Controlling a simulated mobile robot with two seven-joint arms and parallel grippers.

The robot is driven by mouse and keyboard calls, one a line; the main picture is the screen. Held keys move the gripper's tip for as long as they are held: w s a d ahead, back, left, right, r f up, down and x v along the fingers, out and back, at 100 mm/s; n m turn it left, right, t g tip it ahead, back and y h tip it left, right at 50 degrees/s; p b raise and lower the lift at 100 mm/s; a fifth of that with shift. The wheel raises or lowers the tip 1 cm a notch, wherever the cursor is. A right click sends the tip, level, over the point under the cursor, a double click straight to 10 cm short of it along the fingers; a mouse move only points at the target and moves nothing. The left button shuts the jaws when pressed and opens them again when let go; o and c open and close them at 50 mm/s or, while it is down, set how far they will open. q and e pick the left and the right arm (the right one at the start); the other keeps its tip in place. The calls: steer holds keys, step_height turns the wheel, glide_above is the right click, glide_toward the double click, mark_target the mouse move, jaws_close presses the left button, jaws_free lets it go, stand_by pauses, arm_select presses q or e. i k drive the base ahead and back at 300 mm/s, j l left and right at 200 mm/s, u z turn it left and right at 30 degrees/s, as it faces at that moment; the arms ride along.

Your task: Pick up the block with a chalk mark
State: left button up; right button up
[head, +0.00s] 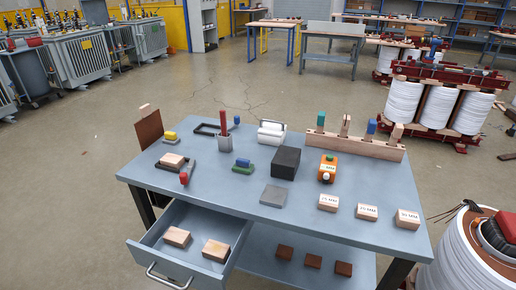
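Three pale wooden blocks with dark printed marks stand in a row at the table's front right: a left one (328,202), a middle one (367,212) and a right one (408,219). Another pale block (172,161) rests on a dark item at the table's left. Two plain pale blocks, one (177,236) left of the other (216,250), lie in the open drawer. Three dark brown blocks (284,252) (313,261) (343,268) lie on the lower shelf. I cannot make out a chalk mark on any block. Neither of my grippers is in view.
The drawer (186,262) juts out at front left. A large coil stands at right.

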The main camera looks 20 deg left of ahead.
mark_target(174, 236)
steer(key=k+j+u, duration=0.1)
steer(key=j+u, duration=0.2)
steer(key=u, duration=0.15)
steer(key=k+j+u, duration=0.1)
steer(key=j+u, duration=0.3)
steer(key=l, duration=0.1)
